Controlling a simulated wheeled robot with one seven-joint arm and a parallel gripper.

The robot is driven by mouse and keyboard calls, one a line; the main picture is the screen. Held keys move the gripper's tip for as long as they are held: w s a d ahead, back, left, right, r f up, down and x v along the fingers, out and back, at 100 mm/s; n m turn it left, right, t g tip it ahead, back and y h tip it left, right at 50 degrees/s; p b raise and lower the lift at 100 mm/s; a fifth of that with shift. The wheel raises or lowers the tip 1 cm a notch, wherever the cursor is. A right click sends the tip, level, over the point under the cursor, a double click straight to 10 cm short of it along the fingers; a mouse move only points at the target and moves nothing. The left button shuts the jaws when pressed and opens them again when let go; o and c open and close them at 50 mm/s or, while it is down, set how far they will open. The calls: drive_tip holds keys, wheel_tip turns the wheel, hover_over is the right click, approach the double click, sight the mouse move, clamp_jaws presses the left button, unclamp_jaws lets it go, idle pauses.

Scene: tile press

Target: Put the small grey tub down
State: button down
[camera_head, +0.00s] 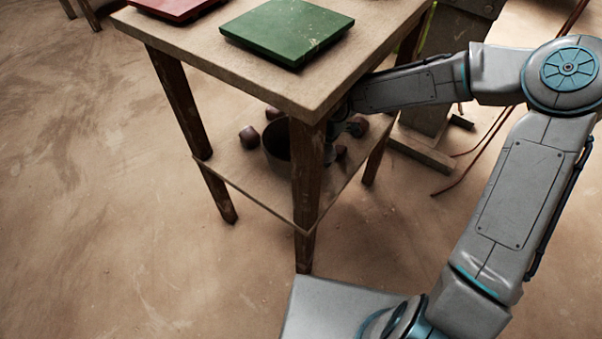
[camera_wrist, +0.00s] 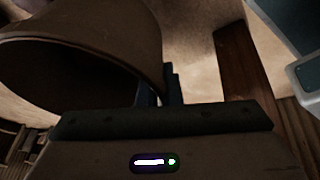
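The small grey tub (camera_head: 276,140) looks dark and brownish in the shade under the table top, at the lower shelf. The front table leg hides part of it. In the head view I cannot tell whether its base touches the shelf. In the wrist view the tub (camera_wrist: 135,32) fills the upper left, with its open mouth toward the lower left. My gripper (camera_wrist: 160,92) has its two dark fingers on either side of the tub's wall, near the rim. The gripper is mostly hidden behind the leg in the head view.
The lower shelf (camera_head: 245,180) holds several dark reddish-brown lumps, such as one left of the tub (camera_head: 250,138) and one to the right (camera_head: 340,151). A green tile (camera_head: 287,30) and a red tile (camera_head: 175,7) lie on top. Wooden legs (camera_head: 306,190) limit access.

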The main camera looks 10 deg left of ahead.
wheel_tip(320, 180, down, 4)
drive_tip(key=shift+r+b, duration=0.15)
drive_tip(key=shift+b, duration=0.8)
drive_tip(key=c, duration=1.6)
unclamp_jaws()
drive_tip(key=shift+r, duration=0.1)
drive_tip(key=p+v, duration=0.4)
drive_tip(key=v, duration=0.4)
drive_tip(key=s+d+r+m+h, duration=0.1)
drive_tip(key=s+d+m+h, duration=0.15)
drive_tip(key=d+m, duration=0.4)
drive_tip(key=s+d+m+h, duration=0.25)
drive_tip(key=d+m, duration=0.25)
drive_tip(key=d, duration=0.3)
drive_tip(key=s+d+r+m+t, duration=0.2)
drive_tip(key=s+d+r+m, duration=0.6)
drive_tip(key=m, duration=0.5)
wheel_tip(320, 180, up, 3)
drive_tip(key=shift+s+d+f+m+t+y, duration=0.2)
drive_tip(key=shift+d+m+t+y, duration=0.1)
drive_tip(key=shift+m+t, duration=0.1)
